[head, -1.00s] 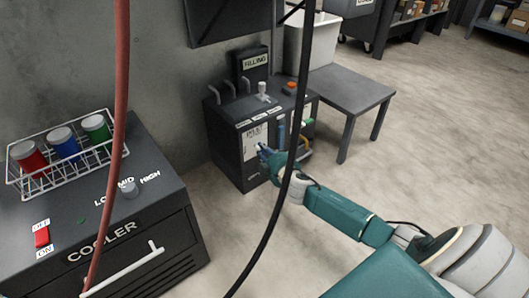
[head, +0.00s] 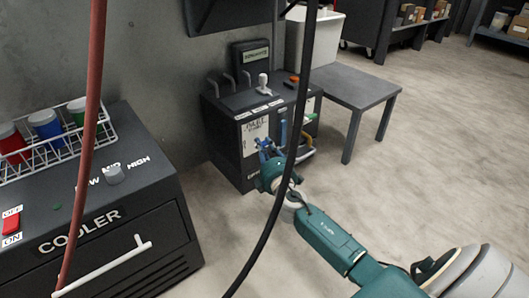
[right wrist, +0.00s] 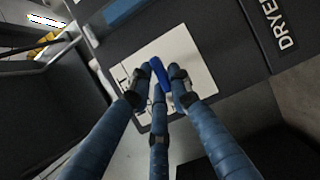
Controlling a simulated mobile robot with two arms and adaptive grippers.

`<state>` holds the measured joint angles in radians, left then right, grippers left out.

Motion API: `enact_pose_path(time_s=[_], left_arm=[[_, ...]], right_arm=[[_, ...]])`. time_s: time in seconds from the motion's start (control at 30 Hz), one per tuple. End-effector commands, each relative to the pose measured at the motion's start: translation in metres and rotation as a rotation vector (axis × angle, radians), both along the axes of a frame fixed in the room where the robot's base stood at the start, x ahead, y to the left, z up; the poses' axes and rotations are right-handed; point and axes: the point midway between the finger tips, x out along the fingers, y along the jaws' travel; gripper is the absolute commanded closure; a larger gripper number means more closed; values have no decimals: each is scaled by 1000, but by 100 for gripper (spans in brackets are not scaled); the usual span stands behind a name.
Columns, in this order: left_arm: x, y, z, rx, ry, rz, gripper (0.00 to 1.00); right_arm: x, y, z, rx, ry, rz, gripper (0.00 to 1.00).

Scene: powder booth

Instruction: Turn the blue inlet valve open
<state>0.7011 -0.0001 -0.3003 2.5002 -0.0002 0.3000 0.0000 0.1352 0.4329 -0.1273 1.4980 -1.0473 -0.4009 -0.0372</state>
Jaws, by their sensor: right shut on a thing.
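The blue inlet valve handle (right wrist: 158,70) shows in the right wrist view as a short blue bar in front of a white label plate (right wrist: 190,60) on the dryer's dark front. My right gripper (head: 268,147) is at the front of the dark dryer cabinet (head: 232,160) in the head view. In the right wrist view its blue fingers close around the handle from both sides, with a third finger below, and it is shut on it. The fingers hide part of the handle and the label. My left gripper is not in view.
A grey side table (head: 350,88) stands right of the dryer. The cooler (head: 110,215) with a wire basket (head: 80,150) of coloured jars is at left. A red hose (head: 88,140) and a black cable (head: 290,150) hang in front. Floor at right is clear.

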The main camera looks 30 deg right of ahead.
Motion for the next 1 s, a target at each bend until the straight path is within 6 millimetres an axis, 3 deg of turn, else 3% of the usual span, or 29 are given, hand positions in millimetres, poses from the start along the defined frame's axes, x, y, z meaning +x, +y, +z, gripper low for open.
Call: enact_pose_path(time_s=[0.2, 0.67, 0.7, 0.77, 1.0], left_arm=[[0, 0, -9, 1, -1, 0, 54], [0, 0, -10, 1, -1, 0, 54], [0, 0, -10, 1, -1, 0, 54], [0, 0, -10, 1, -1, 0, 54], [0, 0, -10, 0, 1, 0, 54]], right_arm=[[0, 1, -3, -50, -2, 1, 100], [0, 1, -2, -62, -2, 2, 100], [0, 1, -2, -61, -2, 2, 78], [0, 1, -1, -61, -2, 2, 66], [0, 1, -1, -60, -4, 2, 65]])
